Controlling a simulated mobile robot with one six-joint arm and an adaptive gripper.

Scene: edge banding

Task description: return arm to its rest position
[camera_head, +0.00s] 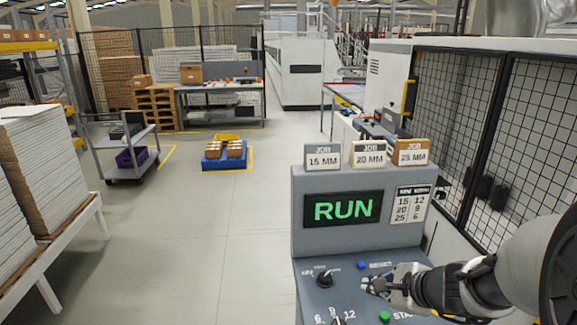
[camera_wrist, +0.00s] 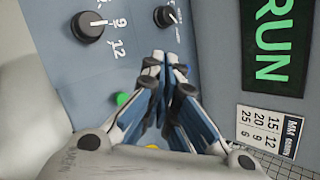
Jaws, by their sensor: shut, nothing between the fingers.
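My gripper (camera_head: 378,284) is over the grey control panel (camera_head: 318,296) at the lower right of the head view, with my arm reaching in from the right edge. In the wrist view my gripper (camera_wrist: 160,58) has its fingertips together and holds nothing. The fingers hide part of the panel. A black knob (camera_wrist: 88,27) and a second knob (camera_wrist: 165,16) lie beyond the fingertips. A green button (camera_wrist: 122,99) shows beside the fingers. I cannot tell whether the fingertips touch the panel.
The display (camera_head: 343,209) reads RUN in green. Three job cards stand on the console top, one of them the 20 MM card (camera_head: 369,154). A black mesh fence (camera_head: 462,110) stands at the right. Open floor (camera_head: 200,230) lies left of the console.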

